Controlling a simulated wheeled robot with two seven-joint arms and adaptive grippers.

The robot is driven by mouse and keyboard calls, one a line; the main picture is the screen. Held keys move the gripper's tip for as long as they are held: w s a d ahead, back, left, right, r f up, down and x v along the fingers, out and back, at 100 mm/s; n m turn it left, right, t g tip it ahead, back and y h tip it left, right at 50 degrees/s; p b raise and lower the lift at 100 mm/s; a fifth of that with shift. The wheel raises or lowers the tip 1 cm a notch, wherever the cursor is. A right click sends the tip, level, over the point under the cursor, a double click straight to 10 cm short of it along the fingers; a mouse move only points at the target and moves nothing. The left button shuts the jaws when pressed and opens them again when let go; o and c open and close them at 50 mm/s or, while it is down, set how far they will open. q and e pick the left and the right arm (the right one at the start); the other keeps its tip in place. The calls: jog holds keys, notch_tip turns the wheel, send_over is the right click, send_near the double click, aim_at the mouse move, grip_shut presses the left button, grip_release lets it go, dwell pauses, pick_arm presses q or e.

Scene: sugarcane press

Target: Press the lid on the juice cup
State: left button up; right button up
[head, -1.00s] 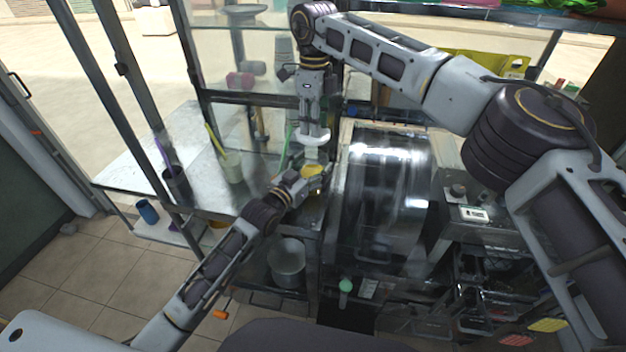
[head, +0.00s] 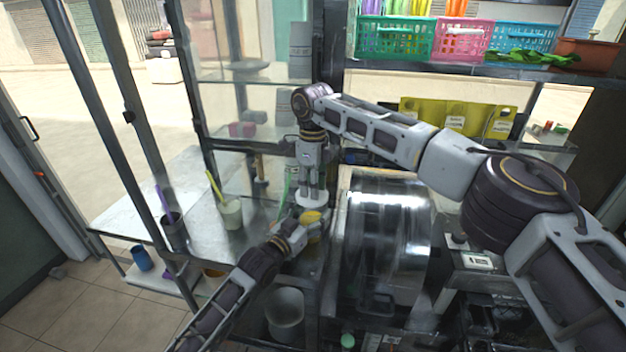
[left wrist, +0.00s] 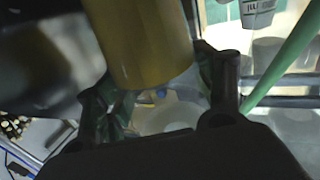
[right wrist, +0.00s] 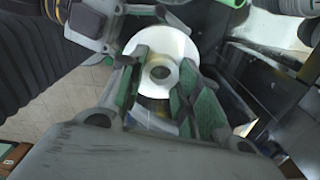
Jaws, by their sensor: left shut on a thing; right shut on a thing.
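The juice cup (head: 313,216) shows yellow in the head view, left of the press drum. It also fills the upper left of the left wrist view (left wrist: 140,45). My left gripper (head: 298,234) is shut on it from the lower left. The white round lid (head: 312,199) is right above the cup, with a raised ring in its middle seen in the right wrist view (right wrist: 160,72). My right gripper (head: 312,186) points down and is shut on the lid. I cannot tell whether the lid touches the cup rim.
The steel press drum (head: 388,235) stands just right of the cup. A metal pot (head: 285,312) is below. A pale cup with a yellow straw (head: 231,214) and a dark cup (head: 174,232) stand on the left counter (head: 130,205). Baskets (head: 393,38) line the shelf above.

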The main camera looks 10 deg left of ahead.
jog(key=shift+f, duration=0.25)
jog(key=shift+f, duration=0.15)
dwell(0.4)
jog(key=shift+f, duration=0.75)
jog(key=shift+f, duration=0.65)
dwell(0.9)
jog(key=o, duration=0.7)
jog(key=shift+r, duration=0.1)
notch_tip(320, 180, up, 12)
dwell(0.6)
